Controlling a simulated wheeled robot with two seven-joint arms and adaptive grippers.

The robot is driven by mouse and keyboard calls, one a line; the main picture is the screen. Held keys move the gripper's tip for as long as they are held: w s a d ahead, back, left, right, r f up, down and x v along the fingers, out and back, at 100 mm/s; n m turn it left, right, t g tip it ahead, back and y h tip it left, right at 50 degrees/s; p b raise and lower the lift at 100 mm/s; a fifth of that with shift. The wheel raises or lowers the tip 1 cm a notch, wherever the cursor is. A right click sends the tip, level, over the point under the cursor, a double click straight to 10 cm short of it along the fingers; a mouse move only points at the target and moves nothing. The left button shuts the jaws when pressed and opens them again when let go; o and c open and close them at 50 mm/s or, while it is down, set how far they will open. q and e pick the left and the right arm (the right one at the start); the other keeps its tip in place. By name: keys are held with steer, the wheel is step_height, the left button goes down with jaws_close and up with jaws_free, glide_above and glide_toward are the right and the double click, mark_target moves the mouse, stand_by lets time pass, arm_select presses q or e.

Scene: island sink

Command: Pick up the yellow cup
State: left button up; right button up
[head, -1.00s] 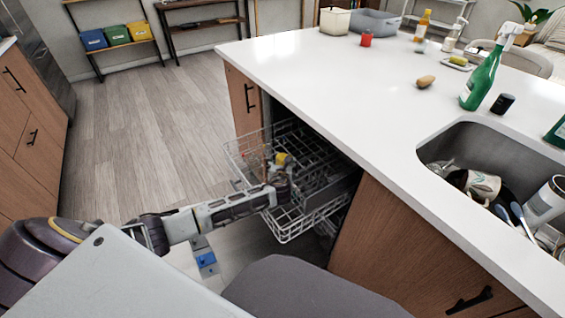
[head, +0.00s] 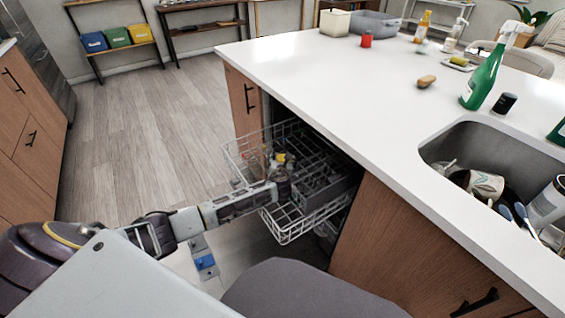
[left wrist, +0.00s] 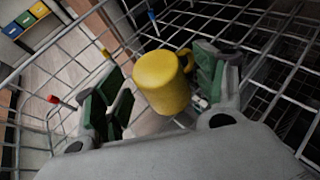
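The yellow cup (left wrist: 162,82) is inside the wire dishwasher rack, with its handle toward the upper right in the left wrist view. In the head view only a small yellow part of the cup (head: 279,159) shows past my arm. My left gripper (left wrist: 160,98) is open, with one green-padded finger on each side of the cup. The left finger is clearly apart from the cup; the right finger is close to the handle, and I cannot tell if they touch. In the head view my left gripper (head: 280,178) is over the rack. My right gripper is out of view.
The wire rack (head: 284,235) is pulled out from under the white counter (head: 330,88). Its wires surround my gripper. The sink (head: 520,150) at the right holds dishes. A green spray bottle (head: 483,80) stands on the counter. The floor left of the rack is clear.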

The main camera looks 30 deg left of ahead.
mark_target(282, 159)
arm_select(q)
steer(key=c, duration=0.9)
steer(key=shift+r, duration=0.15)
steer(key=shift+r+p, duration=0.3)
steer(key=shift+r, duration=0.55)
step_height(282, 159, up, 7)
steer(key=p, duration=0.2)
steer(key=shift+f+p, duration=0.2)
steer(key=shift+p, duration=0.1)
steer(key=shift+r, duration=0.75)
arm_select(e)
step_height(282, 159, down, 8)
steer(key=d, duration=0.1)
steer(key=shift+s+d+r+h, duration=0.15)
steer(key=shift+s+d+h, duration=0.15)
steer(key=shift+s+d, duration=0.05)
